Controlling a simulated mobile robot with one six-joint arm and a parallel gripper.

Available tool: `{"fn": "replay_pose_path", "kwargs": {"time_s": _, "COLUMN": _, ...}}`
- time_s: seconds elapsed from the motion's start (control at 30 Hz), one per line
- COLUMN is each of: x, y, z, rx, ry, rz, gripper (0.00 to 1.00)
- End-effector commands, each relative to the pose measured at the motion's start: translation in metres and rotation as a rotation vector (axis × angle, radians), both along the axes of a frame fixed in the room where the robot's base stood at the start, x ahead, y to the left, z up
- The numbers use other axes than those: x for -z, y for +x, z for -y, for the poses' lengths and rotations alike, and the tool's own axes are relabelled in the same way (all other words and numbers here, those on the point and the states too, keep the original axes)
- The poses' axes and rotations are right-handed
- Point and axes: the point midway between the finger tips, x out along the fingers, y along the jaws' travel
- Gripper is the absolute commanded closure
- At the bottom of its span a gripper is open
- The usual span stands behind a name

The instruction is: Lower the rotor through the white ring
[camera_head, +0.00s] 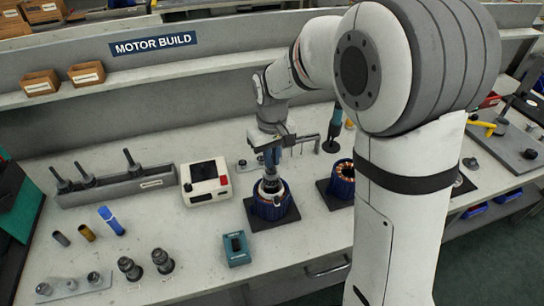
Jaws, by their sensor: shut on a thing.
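My gripper (271,163) points straight down over a blue motor housing (270,207) on a dark square mat. It is shut on the rotor (270,184), a grey and dark part with a pale band near its middle. The rotor is upright, just over or partly inside the housing's opening.
A second housing with copper windings (345,172) stands to the right, partly behind my arm. A white device with a dark screen (206,181) is on the left. A teal box (236,248) lies in front. A grey rack (115,186) holds several upright tools.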

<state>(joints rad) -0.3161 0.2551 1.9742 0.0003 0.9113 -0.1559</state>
Motion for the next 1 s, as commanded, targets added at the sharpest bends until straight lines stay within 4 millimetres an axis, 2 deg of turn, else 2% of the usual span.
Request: {"fn": "replay_pose_path", "kwargs": {"time_s": 1.0, "x": 0.026, "y": 0.000, "z": 0.000, "rx": 0.001, "ry": 0.000, "rz": 0.001, "gripper": 1.00}}
